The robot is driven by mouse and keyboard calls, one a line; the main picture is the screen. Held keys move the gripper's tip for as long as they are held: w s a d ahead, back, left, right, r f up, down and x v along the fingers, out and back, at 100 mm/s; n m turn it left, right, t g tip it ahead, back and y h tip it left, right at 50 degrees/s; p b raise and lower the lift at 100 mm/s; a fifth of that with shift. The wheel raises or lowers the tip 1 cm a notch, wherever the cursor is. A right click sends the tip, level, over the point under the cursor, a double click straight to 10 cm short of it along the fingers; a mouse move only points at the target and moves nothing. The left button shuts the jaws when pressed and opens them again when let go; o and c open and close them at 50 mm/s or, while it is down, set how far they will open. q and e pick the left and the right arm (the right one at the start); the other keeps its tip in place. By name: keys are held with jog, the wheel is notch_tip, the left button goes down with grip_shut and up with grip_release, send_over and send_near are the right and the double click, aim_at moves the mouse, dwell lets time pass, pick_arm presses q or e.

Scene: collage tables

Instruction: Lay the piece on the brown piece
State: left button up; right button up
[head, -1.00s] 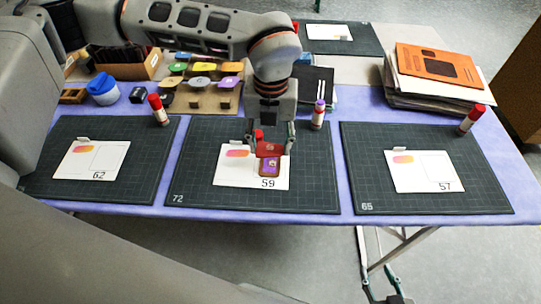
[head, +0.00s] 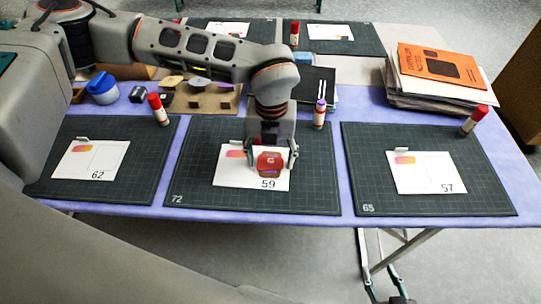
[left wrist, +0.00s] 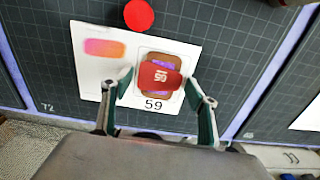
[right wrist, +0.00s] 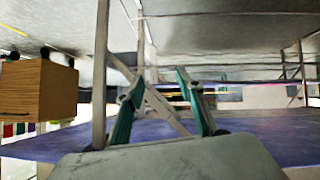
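A card marked 59 (head: 226,177) lies on the middle cutting mat, and the left wrist view shows it too (left wrist: 98,77). On its right half lies a brown piece (left wrist: 176,96) with a purple shape on it. A red piece (left wrist: 160,77) with pale markings is over the brown piece and hides its middle; it also shows in the head view (head: 270,160). My left gripper (head: 273,158) points down there, its fingertips (left wrist: 159,78) at both ends of the red piece. Whether the red piece touches the brown one is unclear. My right gripper (right wrist: 160,80) is open and empty, low below the table edge.
A red-capped glue stick (left wrist: 139,14) stands just behind the card. Mats with cards 62 (head: 90,161) and 57 (head: 427,173) lie either side.

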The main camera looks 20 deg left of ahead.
aim_at(271, 163)
pick_arm(q)
jog(key=shift+r, duration=0.1)
notch_tip(271, 163, up, 12)
jog(key=p, duration=0.1)
dwell(0.6)
jog(key=shift+r, duration=0.1)
